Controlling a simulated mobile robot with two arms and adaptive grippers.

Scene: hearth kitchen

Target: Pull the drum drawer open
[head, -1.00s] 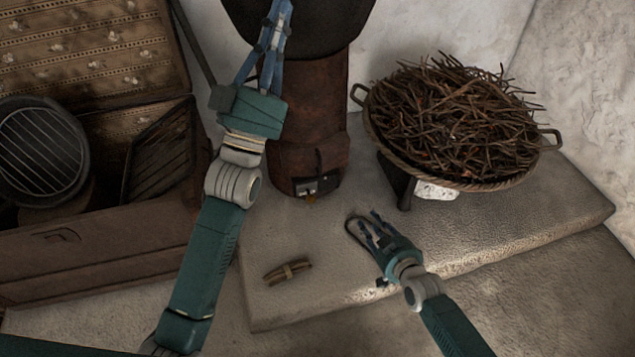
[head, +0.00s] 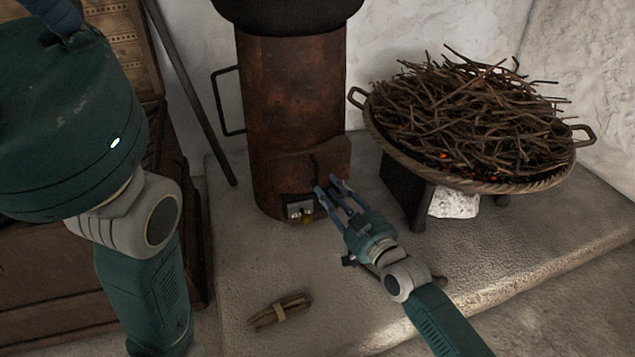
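The drum (head: 292,110) is a rusty upright cylinder standing on the pale stone slab. Its small dark drawer front (head: 299,208), with a light metal plate and a small brassy piece, is low on the drum and looks closed. My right gripper (head: 331,187) is just right of the drawer front, fingers apart and pointing toward the drum. I see nothing between the fingers, and cannot tell whether they touch the drum. My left gripper (head: 58,14) is at the top left, close to the camera. Only part of it shows and its fingertips are cut off.
A wide pan of twigs (head: 470,115) with glowing bits stands on a dark support at the right. A small tied bundle (head: 280,312) lies on the slab (head: 240,265) in front. A thin rod (head: 190,90) leans left of the drum. A wooden chest (head: 60,285) is at left.

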